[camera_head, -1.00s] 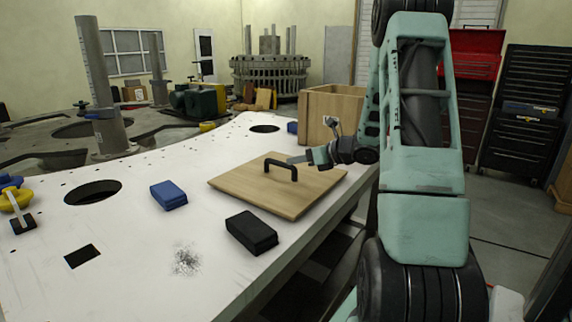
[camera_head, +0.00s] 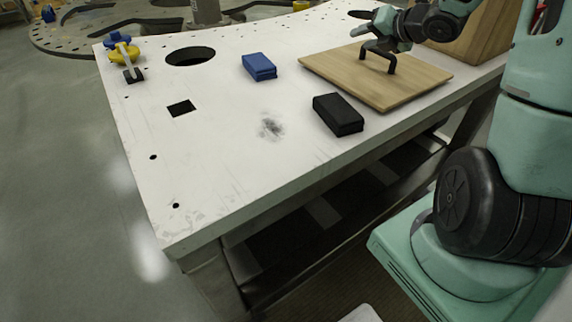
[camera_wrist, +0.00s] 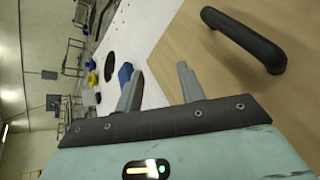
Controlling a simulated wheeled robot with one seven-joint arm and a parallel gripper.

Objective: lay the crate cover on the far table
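The crate cover is a flat square wooden board (camera_head: 420,80) with a black bar handle (camera_head: 378,54). It lies flat on the white table (camera_head: 220,160), near its right edge. The wrist view shows the board (camera_wrist: 200,50) and its handle (camera_wrist: 245,40) at the upper right. My gripper (camera_head: 362,30) is close beside the handle. In the wrist view my gripper (camera_wrist: 160,69) has its two fingers apart with nothing between them, and the handle lies to their right, outside them.
A black block (camera_head: 338,114) lies just in front of the board and a blue block (camera_head: 259,66) to its left. A wooden crate (camera_head: 480,40) stands behind the board at the right. The table has a round hole (camera_head: 190,56) and a square hole (camera_head: 181,108). Its front left is clear.

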